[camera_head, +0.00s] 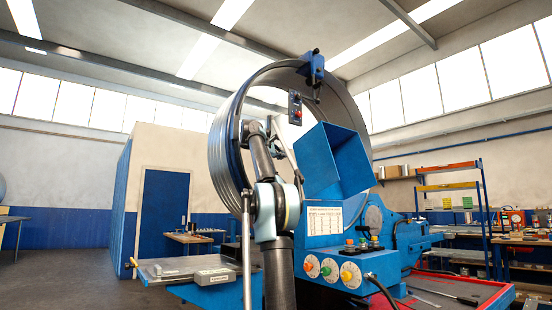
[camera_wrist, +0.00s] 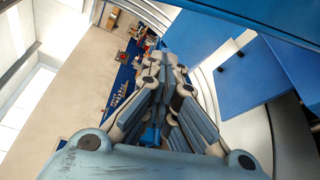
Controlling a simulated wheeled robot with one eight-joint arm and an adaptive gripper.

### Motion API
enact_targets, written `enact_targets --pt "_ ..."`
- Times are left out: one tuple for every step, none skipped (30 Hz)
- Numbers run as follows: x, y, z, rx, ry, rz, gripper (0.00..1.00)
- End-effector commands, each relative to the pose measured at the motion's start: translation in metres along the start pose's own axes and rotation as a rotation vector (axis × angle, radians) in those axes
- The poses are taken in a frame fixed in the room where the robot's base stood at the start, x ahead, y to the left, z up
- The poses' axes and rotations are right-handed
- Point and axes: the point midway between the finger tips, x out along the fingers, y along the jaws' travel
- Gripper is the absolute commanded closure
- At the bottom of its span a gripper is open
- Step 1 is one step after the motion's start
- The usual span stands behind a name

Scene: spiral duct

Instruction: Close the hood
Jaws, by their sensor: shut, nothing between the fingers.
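The hood (camera_head: 334,160) is a blue, box-like cover on the blue duct machine (camera_head: 325,228). It stands raised and tilted, with its blue faces showing above the control panel. In the wrist view, large blue panels (camera_wrist: 238,78) lie to the right of my gripper (camera_wrist: 168,68); I cannot tell for sure which of them is the hood. My gripper's fingers are drawn together and hold nothing. In the head view my arm rises in front of the machine, left of the hood, and the fingertips are hard to make out. No contact with the hood can be seen.
A large ribbed metal duct ring (camera_head: 226,150) stands behind my arm. Knobs and a control panel (camera_head: 330,268) sit below the hood. A grey table (camera_head: 185,268) is at the lower left, and shelves (camera_head: 455,190) with workbenches are at the right. The left floor is open.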

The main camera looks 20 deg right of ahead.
Motion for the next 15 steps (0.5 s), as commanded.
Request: enact_targets --pt "0.007 0.000 0.001 0.000 -0.001 0.000 1.00" --pt "0.010 0.000 0.001 0.000 -0.002 -0.001 1.00" --pt "0.006 0.000 0.007 0.000 -0.001 0.000 1.00" --pt "0.005 0.000 0.010 0.000 -0.001 0.000 1.00" --pt "0.004 0.000 0.013 0.000 -0.001 0.000 1.00" --pt "0.002 0.000 0.016 0.000 -0.001 0.000 1.00" --pt "0.001 0.000 0.019 0.000 -0.001 0.000 1.00" --pt "0.000 0.000 0.021 0.000 -0.001 -0.001 1.00" --pt "-0.001 0.000 0.025 0.000 -0.001 -0.001 1.00" --pt "-0.002 0.000 0.027 0.000 0.000 0.000 1.00" --pt "-0.002 0.000 0.029 0.000 0.000 0.000 1.00" --pt "-0.003 0.000 0.032 0.000 0.000 0.000 1.00" --pt "-0.004 0.000 0.034 0.000 0.000 0.000 1.00" --pt "-0.004 0.000 0.035 0.000 0.000 0.000 1.00" --pt "-0.005 0.000 0.036 0.000 0.000 0.000 1.00"
